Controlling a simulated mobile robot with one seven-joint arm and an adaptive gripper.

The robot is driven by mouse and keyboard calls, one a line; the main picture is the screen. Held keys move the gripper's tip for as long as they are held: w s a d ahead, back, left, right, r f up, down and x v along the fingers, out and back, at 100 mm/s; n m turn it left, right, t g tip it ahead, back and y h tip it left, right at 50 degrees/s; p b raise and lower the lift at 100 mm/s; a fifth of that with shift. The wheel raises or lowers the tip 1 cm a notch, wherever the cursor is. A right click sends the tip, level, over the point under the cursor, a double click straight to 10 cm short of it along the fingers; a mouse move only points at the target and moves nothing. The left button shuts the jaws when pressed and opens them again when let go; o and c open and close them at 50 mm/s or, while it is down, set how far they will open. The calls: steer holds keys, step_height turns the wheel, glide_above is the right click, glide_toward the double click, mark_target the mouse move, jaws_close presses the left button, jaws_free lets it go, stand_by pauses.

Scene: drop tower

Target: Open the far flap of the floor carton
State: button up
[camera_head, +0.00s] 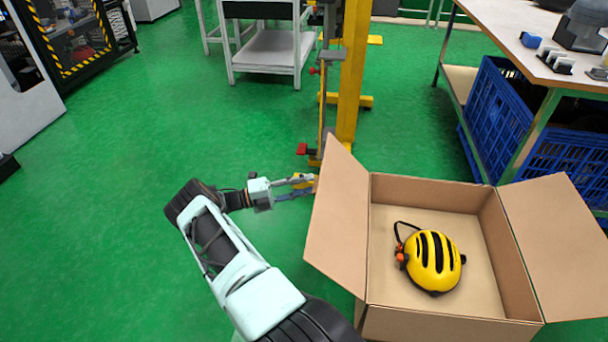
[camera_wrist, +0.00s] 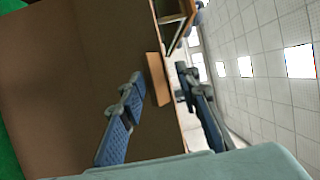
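The floor carton (camera_head: 520,270) is an open cardboard box at the lower right of the head view. Its left flap (camera_head: 338,215) slants up and outward; its right flap (camera_head: 560,245) is spread outward. The far wall (camera_head: 430,192) shows its inner face, with no flap visible above it. My gripper (camera_head: 308,184) is just left of the left flap's outer edge. In the wrist view my gripper (camera_wrist: 165,115) has its fingers apart, with a large brown cardboard panel (camera_wrist: 75,70) behind the left finger. The panel's edge runs between the fingers; contact cannot be told.
A yellow helmet (camera_head: 433,262) lies inside the carton. A yellow post (camera_head: 352,75) with a base stands behind the left flap. A bench (camera_head: 500,30) with blue crates (camera_head: 497,105) is at right. Green floor (camera_head: 120,130) is free at left.

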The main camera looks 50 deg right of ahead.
steer(key=shift+w+a+r, duration=0.1)
steer(key=shift+w+r, duration=0.1)
steer(key=shift+r, duration=0.95)
steer(key=shift+w+a+r, duration=0.1)
steer(key=shift+w+r, duration=0.05)
steer(key=shift+r, duration=1)
